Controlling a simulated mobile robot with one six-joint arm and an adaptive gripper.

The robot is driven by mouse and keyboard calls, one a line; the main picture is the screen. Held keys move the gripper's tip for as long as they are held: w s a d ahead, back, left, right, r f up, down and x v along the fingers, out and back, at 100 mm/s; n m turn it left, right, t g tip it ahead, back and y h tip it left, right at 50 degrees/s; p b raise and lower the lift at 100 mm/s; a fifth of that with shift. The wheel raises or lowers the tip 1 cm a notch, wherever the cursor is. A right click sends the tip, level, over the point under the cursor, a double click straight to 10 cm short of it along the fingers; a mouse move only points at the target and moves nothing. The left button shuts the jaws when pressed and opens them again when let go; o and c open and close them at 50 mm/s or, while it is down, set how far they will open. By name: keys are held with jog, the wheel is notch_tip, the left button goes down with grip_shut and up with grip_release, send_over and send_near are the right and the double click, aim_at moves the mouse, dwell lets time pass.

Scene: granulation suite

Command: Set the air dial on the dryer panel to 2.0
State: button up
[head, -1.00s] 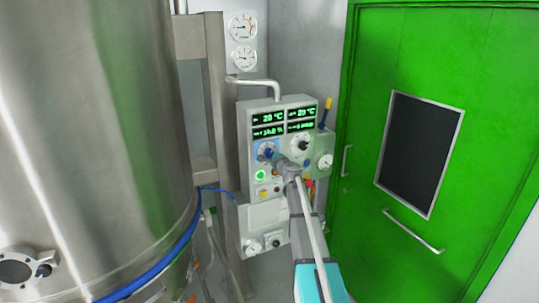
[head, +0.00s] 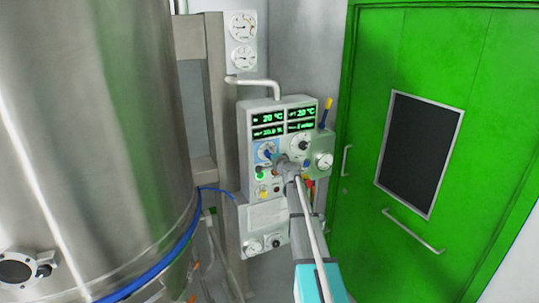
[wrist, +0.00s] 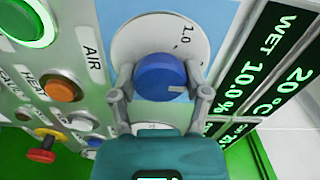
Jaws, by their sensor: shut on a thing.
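The dryer panel (head: 244,125) is a pale grey box on the wall beside the steel vessel. Its air dial (wrist: 130,42) has a white round scale on a light blue plate, with the label AIR beside it in the wrist view. The blue knob (wrist: 160,72) sits in the middle, and its white mark points to the right of that picture. The figure 1.0 shows on the scale; other figures are hidden or unreadable. My gripper (wrist: 163,92) is shut on the knob, one finger on each side. In the head view my gripper (head: 275,158) partly covers the dial.
Green displays (head: 268,118) glow above the dial; one reads WET 10.0 % in the wrist view. A lit green button (wrist: 30,18) and an orange HEAT button (wrist: 62,89) are near the fingers. A second dial (head: 300,143) is close by. A green door (head: 400,60) stands right.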

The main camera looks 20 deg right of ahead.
jog(key=o, duration=1.1)
jog(key=shift+o, duration=0.2)
jog(key=s, duration=1.2)
jog(key=shift+d, duration=0.2)
